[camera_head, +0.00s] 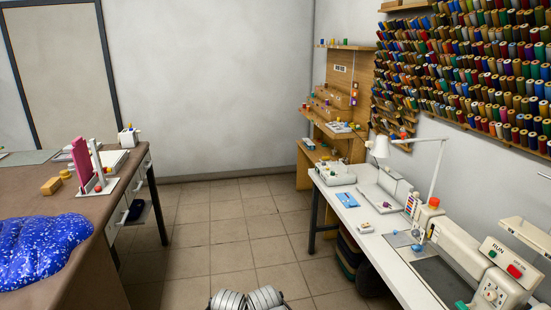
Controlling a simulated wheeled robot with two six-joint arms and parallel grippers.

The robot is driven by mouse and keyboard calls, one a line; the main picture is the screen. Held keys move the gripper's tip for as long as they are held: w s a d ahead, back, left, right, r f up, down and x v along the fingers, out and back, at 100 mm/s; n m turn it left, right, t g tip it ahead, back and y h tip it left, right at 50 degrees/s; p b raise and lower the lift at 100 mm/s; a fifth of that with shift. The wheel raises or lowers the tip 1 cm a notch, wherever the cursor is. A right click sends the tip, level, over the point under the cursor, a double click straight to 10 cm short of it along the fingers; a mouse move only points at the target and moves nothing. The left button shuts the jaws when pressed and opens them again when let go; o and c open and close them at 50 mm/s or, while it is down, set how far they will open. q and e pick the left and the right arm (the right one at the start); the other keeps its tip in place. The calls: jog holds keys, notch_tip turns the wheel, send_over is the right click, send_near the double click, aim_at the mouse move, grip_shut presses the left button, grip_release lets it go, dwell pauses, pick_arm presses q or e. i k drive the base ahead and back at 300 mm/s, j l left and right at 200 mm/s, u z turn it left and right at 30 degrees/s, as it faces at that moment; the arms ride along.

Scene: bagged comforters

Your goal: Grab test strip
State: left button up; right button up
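I cannot make out for certain which item is the test strip. A small flat blue item (347,199) lies on the white sewing table (384,240) at right. A row of small coloured pieces stands in a holder (411,205) beside the cream sewing machine (462,247). Two silver ribbed parts at the bottom middle edge look like parts of my own body. No fingertips of either gripper show.
A brown table (88,225) at left bears a blue speckled bag (40,248) and a pink upright piece (82,160). Wooden shelves (348,85) and a thread rack (475,70) line the right wall. The tiled floor (225,235) between the tables is clear.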

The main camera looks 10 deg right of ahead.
aim_at(346, 199)
jog(key=i+j+z, duration=0.15)
jog(key=i+z, duration=0.3)
jog(key=i+j+z, duration=0.2)
jog(key=z, duration=0.3)
jog(key=i+j+z, duration=0.2)
jog(key=j+z, duration=0.25)
jog(key=i+j+z, duration=0.15)
jog(key=j+z, duration=0.35)
jog(key=i+j+z, duration=0.1)
jog(key=j+z, duration=0.3)
jog(key=j, duration=0.35)
jog(key=j+z, duration=0.4)
jog(key=j, duration=0.3)
jog(key=i, duration=0.5)
